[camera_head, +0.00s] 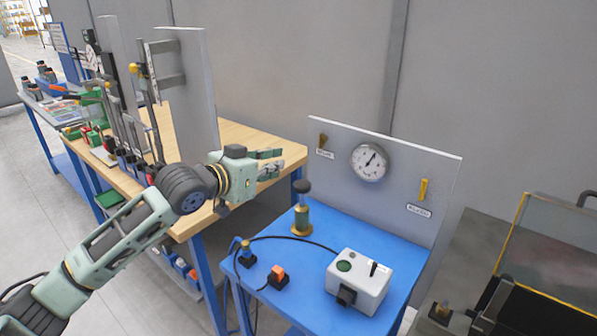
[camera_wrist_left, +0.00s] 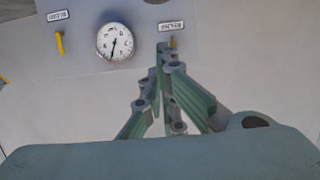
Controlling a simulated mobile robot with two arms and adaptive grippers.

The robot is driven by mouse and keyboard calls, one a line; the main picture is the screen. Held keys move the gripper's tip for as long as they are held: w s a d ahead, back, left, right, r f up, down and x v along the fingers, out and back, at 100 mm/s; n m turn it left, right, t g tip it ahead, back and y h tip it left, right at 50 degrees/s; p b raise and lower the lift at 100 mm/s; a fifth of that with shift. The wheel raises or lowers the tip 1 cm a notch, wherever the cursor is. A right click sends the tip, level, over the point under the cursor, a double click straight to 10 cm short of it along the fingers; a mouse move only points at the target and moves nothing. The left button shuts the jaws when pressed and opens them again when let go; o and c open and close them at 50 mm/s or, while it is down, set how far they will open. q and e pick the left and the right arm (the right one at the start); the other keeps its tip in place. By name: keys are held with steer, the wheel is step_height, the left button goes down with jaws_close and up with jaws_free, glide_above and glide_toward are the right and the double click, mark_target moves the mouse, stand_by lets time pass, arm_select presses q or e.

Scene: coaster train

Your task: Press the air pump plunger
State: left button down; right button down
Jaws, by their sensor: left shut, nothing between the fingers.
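The air pump (camera_head: 301,220) stands upright on the blue bench, with a brass body and a dark round plunger knob (camera_head: 302,187) on top. The knob stands well above the body. My left gripper (camera_head: 279,163) is shut and empty, to the left of the knob and higher in the picture, apart from it. In the left wrist view my left gripper (camera_wrist_left: 168,62) has its green fingers together in front of the grey panel. The pump does not show in that view. My right gripper is not in view.
A grey panel (camera_head: 330,200) behind the blue bench carries a round gauge (camera_head: 369,162) and yellow levers. A white box (camera_head: 360,280) and an orange switch (camera_head: 278,275) sit on the bench. A wooden workbench (camera_head: 262,145) lies behind my left arm.

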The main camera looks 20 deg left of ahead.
arm_select(q)
steer(key=shift+a, duration=0.1)
steer(key=p, duration=0.3)
glide_above(299, 187)
step_height(299, 187, down, 2)
steer(key=shift+s+f, duration=0.1)
steer(key=shift+s, duration=0.05)
steer(key=f+p, duration=0.1)
steer(key=f, duration=0.2)
steer(key=shift+w+f, duration=0.15)
steer(key=shift+w, duration=0.05)
steer(key=shift+f, duration=0.55)
